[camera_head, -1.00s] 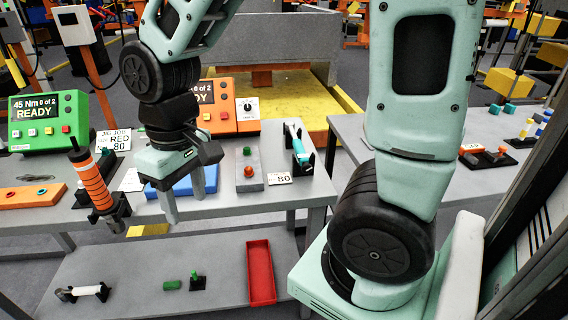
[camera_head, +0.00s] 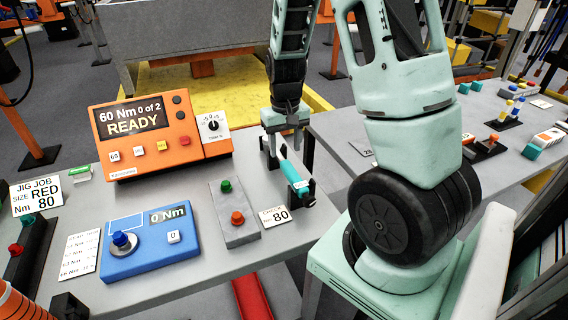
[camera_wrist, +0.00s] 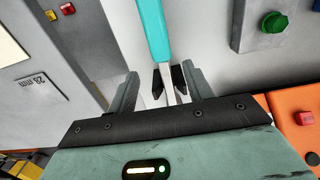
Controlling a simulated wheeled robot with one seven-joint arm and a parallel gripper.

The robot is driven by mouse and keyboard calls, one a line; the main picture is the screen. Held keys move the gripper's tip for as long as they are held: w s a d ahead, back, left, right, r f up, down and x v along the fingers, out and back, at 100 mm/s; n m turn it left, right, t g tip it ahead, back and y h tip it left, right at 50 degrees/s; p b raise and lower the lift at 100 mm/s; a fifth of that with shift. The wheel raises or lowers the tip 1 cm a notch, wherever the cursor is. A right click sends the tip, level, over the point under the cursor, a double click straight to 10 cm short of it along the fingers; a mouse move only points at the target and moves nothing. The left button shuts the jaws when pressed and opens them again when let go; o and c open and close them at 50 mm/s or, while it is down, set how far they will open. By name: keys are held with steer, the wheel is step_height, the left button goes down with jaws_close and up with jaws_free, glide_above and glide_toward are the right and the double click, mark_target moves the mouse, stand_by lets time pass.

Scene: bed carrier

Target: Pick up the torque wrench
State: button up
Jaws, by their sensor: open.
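The torque wrench (camera_head: 293,178) is a teal-handled tool lying in a black stand on the grey bench, beside a card reading 80. In the wrist view its teal handle (camera_wrist: 155,28) runs up out of the picture, and its pale shaft sits between two black prongs. My gripper (camera_head: 285,142) is above the wrench's far end, pointing down. In the wrist view my gripper (camera_wrist: 161,80) is open and empty, one finger on each side of the shaft and apart from it. Whether the fingers are down at shaft height I cannot tell.
An orange controller (camera_head: 150,137) reading 60 Nm READY stands left of my gripper. A grey box with green and red buttons (camera_head: 234,214) and a blue tester (camera_head: 150,245) lie nearer. An orange tool (camera_head: 14,303) shows at the lower left. A second bench (camera_head: 345,135) is at right.

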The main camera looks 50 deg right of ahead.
mark_target(284, 159)
steer(key=shift+a+f+p, duration=0.15)
steer(key=shift+f, duration=1.5)
steer(key=shift+a+f+p, duration=0.1)
steer(key=shift+f+p, duration=0.05)
steer(key=shift+f, duration=1.5)
jaws_close()
